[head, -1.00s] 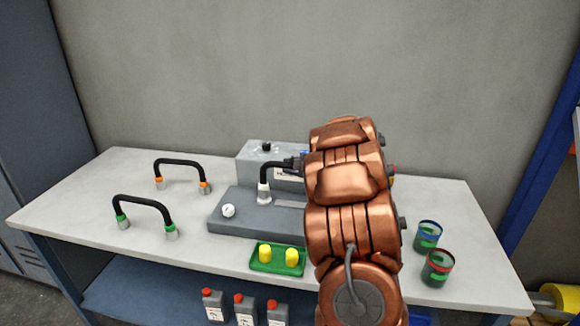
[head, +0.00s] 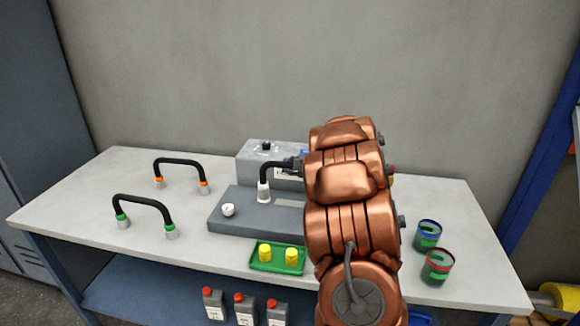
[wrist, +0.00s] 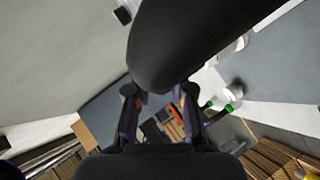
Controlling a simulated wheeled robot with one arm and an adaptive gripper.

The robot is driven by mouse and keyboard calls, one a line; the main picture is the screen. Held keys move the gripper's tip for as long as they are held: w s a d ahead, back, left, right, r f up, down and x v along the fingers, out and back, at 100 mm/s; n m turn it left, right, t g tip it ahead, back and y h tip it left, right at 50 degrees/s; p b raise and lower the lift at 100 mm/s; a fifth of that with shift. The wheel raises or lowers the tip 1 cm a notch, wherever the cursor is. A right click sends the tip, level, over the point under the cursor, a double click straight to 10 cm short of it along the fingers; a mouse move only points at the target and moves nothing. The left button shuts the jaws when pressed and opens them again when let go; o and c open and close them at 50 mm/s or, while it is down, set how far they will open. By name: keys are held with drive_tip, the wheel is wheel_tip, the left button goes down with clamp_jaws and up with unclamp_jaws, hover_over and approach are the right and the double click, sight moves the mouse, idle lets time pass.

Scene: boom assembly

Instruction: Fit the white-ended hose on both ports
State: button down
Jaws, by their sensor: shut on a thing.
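The white-ended hose (head: 265,172) is a black bent tube. In the head view its left white end (head: 264,192) stands upright on the grey base block (head: 225,230); I cannot tell whether it is seated on a port. Its other end is hidden behind my arm. A round white piece (head: 228,210), perhaps a port, shows on the block to the left. My gripper (head: 295,163) is mostly hidden by my arm in the head view.
An orange-ended hose (head: 180,162) and a green-ended hose (head: 143,198) stand on the bench at left. A green tray (head: 262,268) with yellow pieces sits in front of the block. A grey box (head: 260,152) stands behind. Two cups (head: 428,236) (head: 437,265) are at right.

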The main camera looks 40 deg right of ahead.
drive_tip(key=shift+f, duration=0.35)
drive_tip(key=c, duration=1.3)
unclamp_jaws()
drive_tip(key=shift+s, duration=0.1)
drive_tip(key=shift+p+v, duration=1)
drive_tip(key=shift+v, duration=4.4)
